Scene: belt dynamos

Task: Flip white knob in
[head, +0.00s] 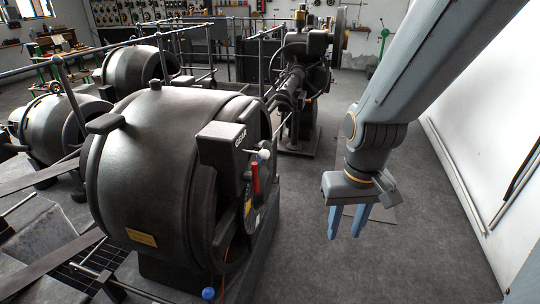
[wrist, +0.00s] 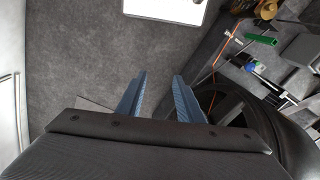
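The small white knob (head: 264,154) sticks out from the right side of the dark box marked GEAR (head: 222,141), on the near dynamo (head: 150,180). In the head view it stands just above a red handle (head: 255,178). My gripper (head: 347,235) hangs to the right of the knob and lower in the picture, apart from the dynamo, over the grey floor. Its two blue fingers point down with a gap between them, and nothing is held. The wrist view also shows the fingers (wrist: 160,80) apart and empty. I cannot make out the white knob in the wrist view.
A blue ball (head: 208,293) sits low by the dynamo's base. An orange cable (wrist: 216,68) and a green part (wrist: 262,39) show in the wrist view. More machines and railings stand behind and left. The floor (head: 400,240) around my gripper is clear up to the white wall (head: 490,130).

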